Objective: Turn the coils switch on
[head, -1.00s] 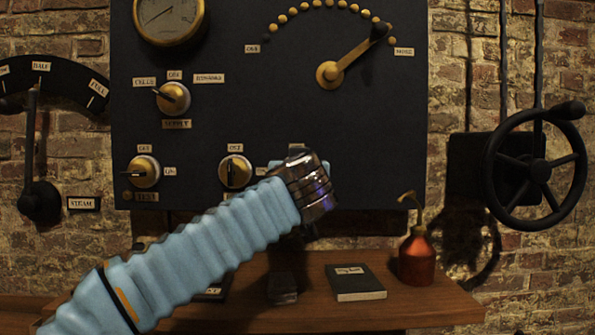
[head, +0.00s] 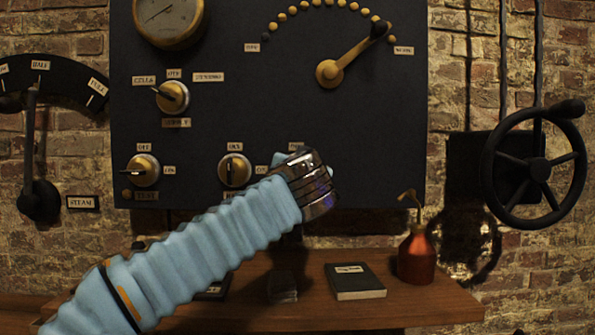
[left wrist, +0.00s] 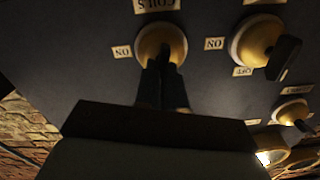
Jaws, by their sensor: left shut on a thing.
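The coils switch (left wrist: 176,42) is a round brass knob in the left wrist view, on the dark panel (head: 330,130). Its COILS label (left wrist: 155,4) reads upside down there, with an ON label (left wrist: 122,51) at its left. My left gripper (left wrist: 163,72) is at the knob, its dark fingers shut on the switch handle. The handle is mostly hidden between the fingers, so its exact angle is unclear. In the head view my left wrist (head: 310,185) covers this switch. My right gripper is not in view.
Close by on the panel is another switch (head: 235,170); further left are a test switch (head: 143,170) and a supply switch (head: 172,97). A brass lever (head: 350,55) is above. The shelf (head: 430,308) below holds a dark book (head: 354,282) and a red oil can (head: 416,258).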

